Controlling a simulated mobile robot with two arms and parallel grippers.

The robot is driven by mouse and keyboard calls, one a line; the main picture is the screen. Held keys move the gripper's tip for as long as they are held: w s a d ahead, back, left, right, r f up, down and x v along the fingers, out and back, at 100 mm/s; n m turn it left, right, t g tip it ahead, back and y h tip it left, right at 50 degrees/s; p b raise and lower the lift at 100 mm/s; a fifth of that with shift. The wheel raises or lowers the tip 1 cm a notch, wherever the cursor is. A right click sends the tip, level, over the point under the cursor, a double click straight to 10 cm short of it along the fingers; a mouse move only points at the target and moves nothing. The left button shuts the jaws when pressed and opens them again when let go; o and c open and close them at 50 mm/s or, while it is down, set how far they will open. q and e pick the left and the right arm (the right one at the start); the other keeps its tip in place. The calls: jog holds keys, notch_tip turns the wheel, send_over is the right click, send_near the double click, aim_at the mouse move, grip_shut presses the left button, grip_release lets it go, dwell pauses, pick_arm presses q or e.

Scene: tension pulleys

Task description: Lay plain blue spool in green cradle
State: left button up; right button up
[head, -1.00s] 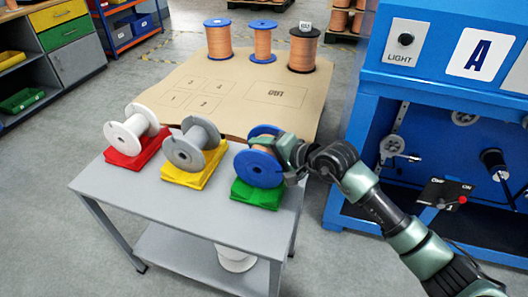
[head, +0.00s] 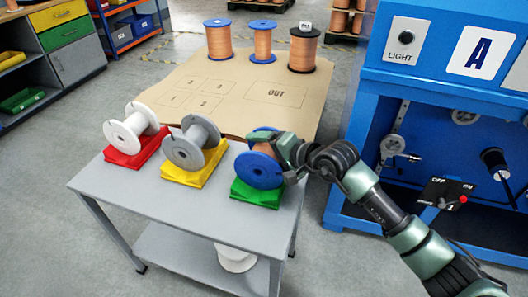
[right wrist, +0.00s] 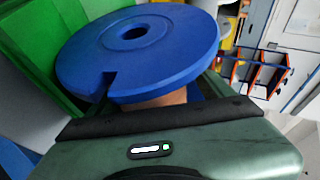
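The blue spool (head: 260,170) with copper winding sits low over the green cradle (head: 257,196), on its side with a round flange facing front. The cradle's front edge shows below the flange; contact underneath is hidden. My right gripper (head: 285,150) reaches in from the right and is around the winding between the flanges. In the right wrist view the blue flange (right wrist: 140,45), with a notch in its rim, lies against my gripper body, with a strip of copper winding below it and green cradle cloth (right wrist: 40,50) at left. The fingertips are hidden. My left gripper is out of view.
A white spool (head: 131,127) sits in the red cradle and a grey spool (head: 193,143) in the yellow one, left along the grey table (head: 180,213). Three copper spools stand behind on the cardboard mat (head: 240,92). A blue machine (head: 440,85) stands at right.

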jog(key=shift+s+f, duration=0.1)
jog(key=shift+f, duration=0.35)
jog(key=v, duration=0.4)
jog(key=shift+d+r+p, duration=0.3)
jog(key=shift+r, duration=0.05)
jog(key=shift+v, duration=1.15)
jog(key=shift+s+d+r, duration=0.2)
jog(key=shift+s+r, duration=0.15)
jog(key=shift+r, duration=0.1)
jog(key=shift+r+p, duration=0.6)
jog(key=shift+r, duration=0.1)
jog(key=r, duration=0.2)
pick_arm(q)
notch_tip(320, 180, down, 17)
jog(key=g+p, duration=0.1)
jog(key=p, duration=0.2)
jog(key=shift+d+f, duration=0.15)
pick_arm(e)
notch_tip(320, 180, up, 5)
send_over(276, 158)
jog(key=s+d, duration=0.2)
jog(key=shift+r, duration=0.15)
